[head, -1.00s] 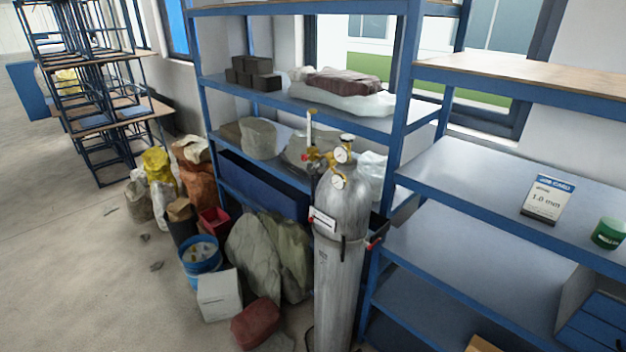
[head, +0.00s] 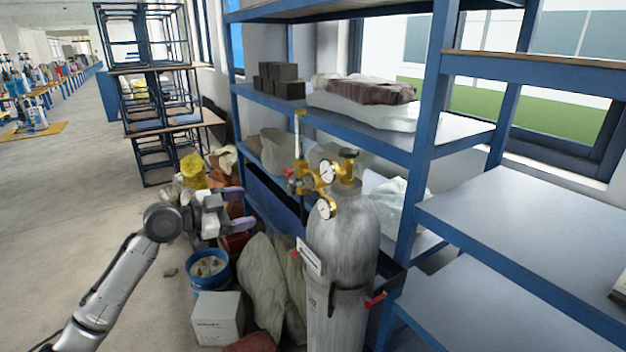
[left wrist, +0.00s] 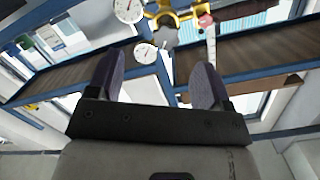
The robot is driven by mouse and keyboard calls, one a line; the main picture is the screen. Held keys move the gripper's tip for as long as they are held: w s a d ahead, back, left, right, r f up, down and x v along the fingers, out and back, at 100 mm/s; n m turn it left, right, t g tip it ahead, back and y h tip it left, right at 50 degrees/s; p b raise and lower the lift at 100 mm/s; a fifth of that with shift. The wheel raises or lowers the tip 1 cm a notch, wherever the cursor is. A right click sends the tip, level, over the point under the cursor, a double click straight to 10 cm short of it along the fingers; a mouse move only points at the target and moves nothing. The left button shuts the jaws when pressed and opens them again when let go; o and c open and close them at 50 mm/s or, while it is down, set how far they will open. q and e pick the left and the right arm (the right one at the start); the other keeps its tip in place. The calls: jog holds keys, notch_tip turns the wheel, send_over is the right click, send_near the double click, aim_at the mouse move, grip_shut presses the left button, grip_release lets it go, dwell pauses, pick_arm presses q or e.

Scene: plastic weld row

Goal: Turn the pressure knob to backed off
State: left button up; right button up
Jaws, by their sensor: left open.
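A grey gas cylinder (head: 345,240) stands upright in front of the blue shelving. A brass regulator (head: 318,178) with two white dial gauges sits on its top. A small red part (head: 289,173) shows at the regulator's left; which part is the pressure knob I cannot tell for sure. My left gripper (head: 238,206) is to the left of the regulator, apart from it, open and empty. In the left wrist view the open fingers (left wrist: 157,85) point toward the regulator (left wrist: 168,16), with a grey round part (left wrist: 166,38) between and beyond the fingertips. My right gripper is out of view.
Blue shelves (head: 380,138) stand close behind and right of the cylinder. Sacks, a blue bucket (head: 207,270) and a white box (head: 217,318) crowd the floor left of it. Open floor (head: 60,200) lies further left.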

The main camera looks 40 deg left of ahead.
aim_at(288, 187)
pick_arm(q)
jog(key=w+d+m+p, duration=0.1)
jog(key=w, duration=0.2)
jog(key=w+d+r+m+t+p, duration=0.1)
jog(key=w+d+p, duration=0.1)
jog(key=w, duration=0.2)
jog(key=w+d+r+m+p, duration=0.1)
jog(key=w, duration=0.2)
jog(key=shift+w+d+r+h+p, duration=0.15)
jog(key=shift+w+d+h+p, duration=0.1)
jog(key=shift+d+h+p, duration=0.05)
jog(key=shift+w+d+m, duration=0.25)
jog(key=shift+w+m, duration=0.05)
jog(key=shift+w, duration=0.4)
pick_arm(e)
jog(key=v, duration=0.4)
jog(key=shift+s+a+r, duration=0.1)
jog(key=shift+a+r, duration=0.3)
pick_arm(q)
jog(key=c, duration=0.7)
jog(key=shift+c, duration=1)
